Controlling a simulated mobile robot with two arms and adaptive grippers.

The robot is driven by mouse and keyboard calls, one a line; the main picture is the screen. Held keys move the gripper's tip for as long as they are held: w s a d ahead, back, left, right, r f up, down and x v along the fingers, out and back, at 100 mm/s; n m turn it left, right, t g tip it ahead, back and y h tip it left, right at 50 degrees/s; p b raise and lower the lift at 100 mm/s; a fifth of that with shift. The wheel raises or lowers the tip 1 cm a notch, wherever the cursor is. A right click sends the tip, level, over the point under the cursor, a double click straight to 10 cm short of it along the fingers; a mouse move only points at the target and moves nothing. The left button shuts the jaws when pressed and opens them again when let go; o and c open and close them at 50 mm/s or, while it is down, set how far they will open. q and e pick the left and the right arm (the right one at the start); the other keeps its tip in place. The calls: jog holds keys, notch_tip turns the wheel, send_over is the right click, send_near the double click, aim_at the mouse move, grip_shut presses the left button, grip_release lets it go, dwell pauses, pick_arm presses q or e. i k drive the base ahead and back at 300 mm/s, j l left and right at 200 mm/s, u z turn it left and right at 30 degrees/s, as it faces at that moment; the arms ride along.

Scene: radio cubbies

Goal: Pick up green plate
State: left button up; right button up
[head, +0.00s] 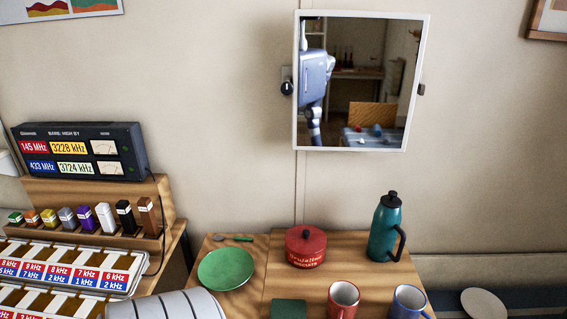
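The green plate (226,268) lies on the left part of the wooden table (262,250), close to its left edge. Its top is bare and its whole rim shows.
A red lidded pot (306,248), a teal jug (385,228), a red mug (343,298), a blue mug (408,301) and a dark green object (289,309) share the table. A small spoon-like item (232,238) lies behind the plate.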

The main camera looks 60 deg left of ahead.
aim_at(226, 268)
jog(key=u, duration=2.3)
jog(key=z, duration=0.35)
jog(key=i, duration=0.05)
